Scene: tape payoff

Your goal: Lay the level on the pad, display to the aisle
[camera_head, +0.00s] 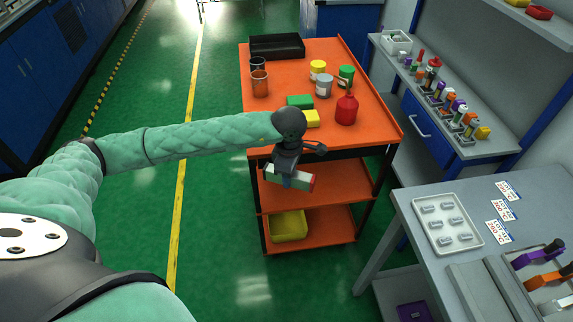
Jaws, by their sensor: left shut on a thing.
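I cannot pick out the pad with certainty. My right gripper is not in view.
A grey bench (412,199) stands right; green aisle floor (222,225) is clear left.

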